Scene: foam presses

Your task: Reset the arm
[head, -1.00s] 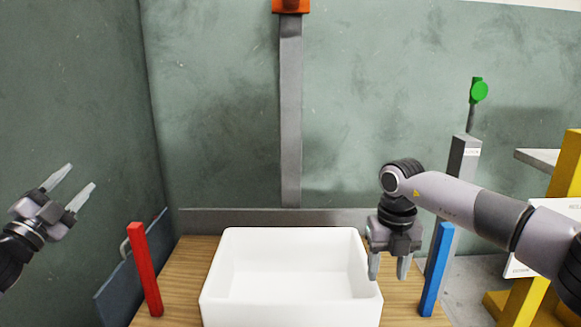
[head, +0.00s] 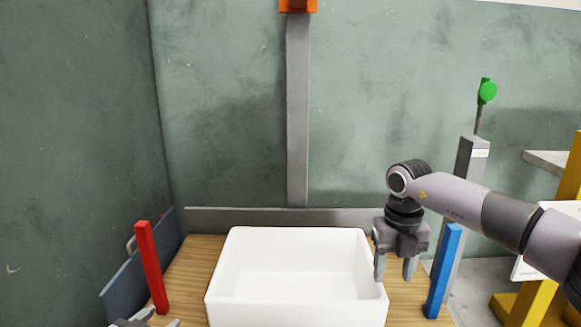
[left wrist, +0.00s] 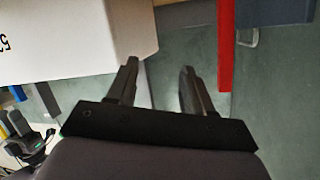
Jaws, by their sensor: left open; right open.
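My left gripper (head: 146,321) shows only as fingertips at the bottom edge of the head view, near the foot of the red post. In the left wrist view its two fingers (left wrist: 157,82) are apart with nothing between them. My right gripper (head: 396,265) hangs pointing down beside the right wall of the white bin, between it and the blue post. Its fingers are apart and hold nothing. The right arm comes in from the right.
An empty white bin (head: 228,290) stands on the wooden table (head: 186,270). A red post (head: 151,268) stands at left, a blue post (head: 443,270) at right. A grey pillar with a green button (head: 487,92) and a yellow frame (head: 540,300) are further right.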

